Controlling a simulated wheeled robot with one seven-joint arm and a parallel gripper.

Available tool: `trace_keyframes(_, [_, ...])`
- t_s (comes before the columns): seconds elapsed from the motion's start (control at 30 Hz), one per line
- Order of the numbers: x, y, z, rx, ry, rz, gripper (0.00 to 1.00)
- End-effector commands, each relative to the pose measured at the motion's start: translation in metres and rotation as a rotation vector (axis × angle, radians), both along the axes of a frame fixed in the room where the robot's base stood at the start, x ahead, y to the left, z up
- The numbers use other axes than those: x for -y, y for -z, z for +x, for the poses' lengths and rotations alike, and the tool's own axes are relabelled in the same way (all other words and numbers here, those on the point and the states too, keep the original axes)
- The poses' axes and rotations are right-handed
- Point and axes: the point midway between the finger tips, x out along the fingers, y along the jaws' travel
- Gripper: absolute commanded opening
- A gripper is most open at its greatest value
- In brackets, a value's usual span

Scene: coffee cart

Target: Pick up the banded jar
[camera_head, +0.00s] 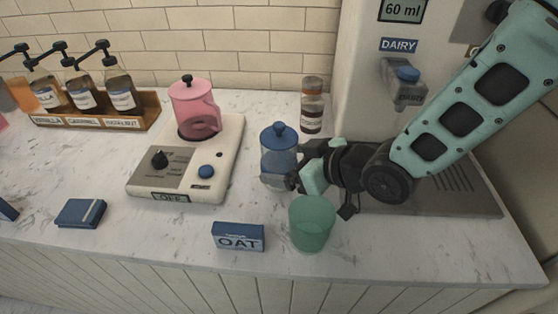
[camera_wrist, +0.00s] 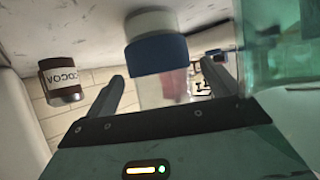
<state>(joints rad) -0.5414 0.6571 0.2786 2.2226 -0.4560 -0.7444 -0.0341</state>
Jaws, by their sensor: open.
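The banded jar (camera_head: 279,160) is clear with a blue knobbed lid and stands on the counter right of the scale-like device. In the wrist view, which looks upside down, the jar (camera_wrist: 157,55) shows a blue band near a pale base. My gripper (camera_head: 292,178) reaches in from the right, low on the jar. In the wrist view my open gripper (camera_wrist: 166,72) has one finger on each side of the jar. I cannot tell whether either finger touches it. The jar's lid end is hidden behind the gripper body in that view.
A green cup (camera_head: 312,225) stands close in front of my gripper, beside the OAT block (camera_head: 238,237). A brown cocoa jar (camera_head: 312,106) stands behind. A pink pitcher (camera_head: 195,108) sits on the device (camera_head: 218,150) at left. The dairy machine (camera_head: 365,60) is behind my arm.

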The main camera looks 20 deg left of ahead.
Motion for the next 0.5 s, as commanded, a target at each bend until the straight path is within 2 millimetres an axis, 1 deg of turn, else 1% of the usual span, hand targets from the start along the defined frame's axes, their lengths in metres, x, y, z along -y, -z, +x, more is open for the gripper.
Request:
trace_keyframes(0.03, [-0.0060, 0.0019, 0.0017, 0.000, -0.001, 0.000, 0.89])
trace_keyframes(0.1, [-0.0101, 0.0050, 0.0037, 0.000, -0.001, 0.000, 0.89])
trace_keyframes(0.37, [-0.0122, 0.0067, 0.0050, 0.002, 0.000, 0.000, 0.89])
trace_keyframes(0.4, [-0.0122, 0.0068, 0.0049, 0.002, 0.000, 0.000, 0.84])
trace_keyframes(0.43, [-0.0123, 0.0067, 0.0049, 0.002, 0.000, 0.000, 0.75])
trace_keyframes(0.47, [-0.0122, 0.0066, 0.0049, 0.002, 0.000, 0.000, 0.67])
trace_keyframes(0.5, [-0.0122, 0.0066, 0.0049, 0.002, 0.000, 0.000, 0.56])
